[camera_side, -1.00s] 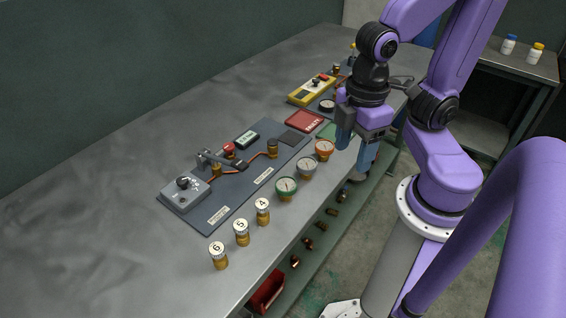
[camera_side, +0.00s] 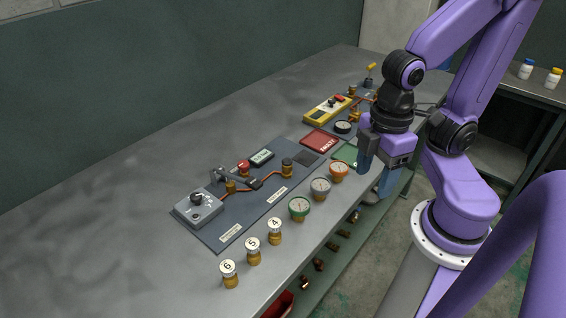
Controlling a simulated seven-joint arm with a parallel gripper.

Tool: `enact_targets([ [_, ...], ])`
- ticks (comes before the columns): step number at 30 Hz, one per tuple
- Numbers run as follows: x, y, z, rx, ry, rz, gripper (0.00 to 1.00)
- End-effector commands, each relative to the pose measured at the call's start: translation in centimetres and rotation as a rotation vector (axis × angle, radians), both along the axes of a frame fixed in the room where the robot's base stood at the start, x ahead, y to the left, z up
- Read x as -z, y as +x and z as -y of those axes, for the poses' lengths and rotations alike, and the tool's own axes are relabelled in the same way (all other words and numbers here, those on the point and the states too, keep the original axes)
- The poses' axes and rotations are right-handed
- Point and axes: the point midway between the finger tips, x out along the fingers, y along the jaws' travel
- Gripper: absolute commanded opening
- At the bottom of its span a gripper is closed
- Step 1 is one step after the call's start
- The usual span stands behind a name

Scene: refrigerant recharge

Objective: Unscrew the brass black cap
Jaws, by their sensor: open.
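A brass fitting with a black cap (camera_side: 287,166) stands upright at the right end of the copper pipe on the dark panel (camera_side: 215,239). My gripper (camera_side: 376,176) points down at the right, beyond the row of gauges and near the table's front edge. Its two blue-grey fingers are apart with nothing seen between them. It is well clear of the black cap. Another brass fitting (camera_side: 231,187) stands at the pipe's left end, with its top hard to make out.
Green (camera_side: 299,206), grey (camera_side: 320,187) and orange (camera_side: 338,169) gauges and numbered brass cylinders (camera_side: 253,246) line the front edge. A red knob (camera_side: 244,165), a display (camera_side: 262,157) and a grey dial box (camera_side: 200,207) sit on the panel. Table left is clear.

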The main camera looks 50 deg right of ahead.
Motion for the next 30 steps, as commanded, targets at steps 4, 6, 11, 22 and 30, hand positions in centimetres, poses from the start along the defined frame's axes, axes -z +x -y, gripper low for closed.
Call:
enact_targets([
  [4,0.00,0.00,0.00,0.000,0.000,0.000,0.61],
  [6,0.00,0.00,-0.01,0.000,0.000,0.000,0.61],
  [11,0.00,0.00,-0.01,0.000,0.000,0.000,0.61],
  [22,0.00,0.00,0.00,0.000,0.000,0.000,0.61],
  [30,0.03,0.92,-0.31,0.041,-0.002,-0.001,0.57],
])
